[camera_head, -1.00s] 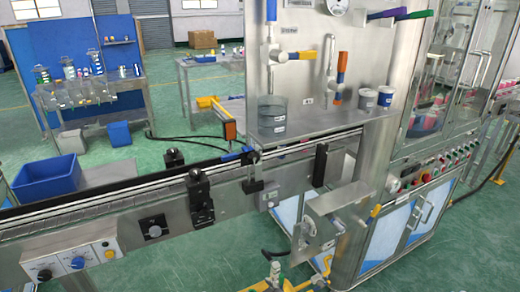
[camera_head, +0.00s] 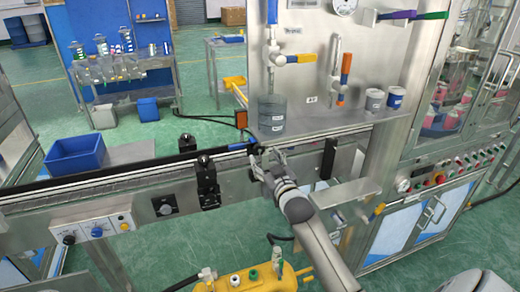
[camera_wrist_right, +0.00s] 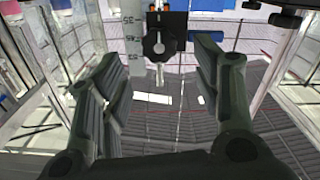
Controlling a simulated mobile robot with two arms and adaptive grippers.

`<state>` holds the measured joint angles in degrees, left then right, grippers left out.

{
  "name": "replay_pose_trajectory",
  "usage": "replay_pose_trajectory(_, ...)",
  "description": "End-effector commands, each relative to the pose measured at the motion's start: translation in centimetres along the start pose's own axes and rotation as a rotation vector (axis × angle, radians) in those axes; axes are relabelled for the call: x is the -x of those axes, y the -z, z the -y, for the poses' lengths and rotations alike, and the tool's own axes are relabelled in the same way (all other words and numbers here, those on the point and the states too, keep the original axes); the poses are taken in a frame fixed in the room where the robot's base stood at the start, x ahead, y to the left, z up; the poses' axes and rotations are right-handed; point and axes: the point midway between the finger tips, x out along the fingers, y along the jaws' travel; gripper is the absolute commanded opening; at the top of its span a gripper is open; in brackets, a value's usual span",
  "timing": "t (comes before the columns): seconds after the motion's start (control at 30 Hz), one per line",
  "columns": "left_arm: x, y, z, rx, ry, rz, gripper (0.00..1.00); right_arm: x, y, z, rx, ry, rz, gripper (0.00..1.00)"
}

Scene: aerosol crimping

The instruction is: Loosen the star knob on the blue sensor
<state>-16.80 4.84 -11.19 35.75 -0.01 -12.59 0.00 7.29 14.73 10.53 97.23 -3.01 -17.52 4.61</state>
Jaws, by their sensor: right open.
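The blue sensor (camera_head: 241,147) sits on the conveyor's front rail, left of my right gripper in the head view. A dark mount (camera_head: 257,149) stands beside it, partly hidden by the gripper. My right gripper (camera_head: 262,168) is open and empty at this mount. My left gripper is out of view.
The conveyor (camera_head: 120,187) runs along the front, with a black bracket (camera_head: 207,182) to the left. A clear beaker (camera_head: 271,114) and two small cups stand on the metal shelf (camera_head: 325,122) above. A yellow unit with fittings (camera_head: 262,281) is below.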

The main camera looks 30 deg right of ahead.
Motion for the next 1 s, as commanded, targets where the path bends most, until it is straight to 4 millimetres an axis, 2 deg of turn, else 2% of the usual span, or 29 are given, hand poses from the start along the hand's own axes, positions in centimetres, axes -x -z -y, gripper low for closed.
replay_pose_trajectory(0.2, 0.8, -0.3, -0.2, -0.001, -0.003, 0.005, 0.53, -3.1, 0.2, 0.0, 0.0, 0.0, 0.001, 0.58)
replay_pose_trajectory(0.43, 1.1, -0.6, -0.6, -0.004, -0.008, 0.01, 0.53, -5.3, 0.1, 0.0, 0.001, 0.0, 0.001, 0.58)
replay_pose_trajectory(0.6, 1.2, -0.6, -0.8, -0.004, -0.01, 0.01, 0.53, -6.0, 0.0, 0.0, 0.001, 0.001, 0.0, 0.58)
replay_pose_trajectory(0.9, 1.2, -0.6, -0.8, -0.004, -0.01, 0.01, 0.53, -6.1, 0.0, 0.1, 0.001, 0.001, 0.0, 0.58)
replay_pose_trajectory(1.0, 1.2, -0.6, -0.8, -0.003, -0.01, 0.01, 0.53, -6.1, 0.0, 0.1, 0.001, 0.001, 0.0, 0.47)
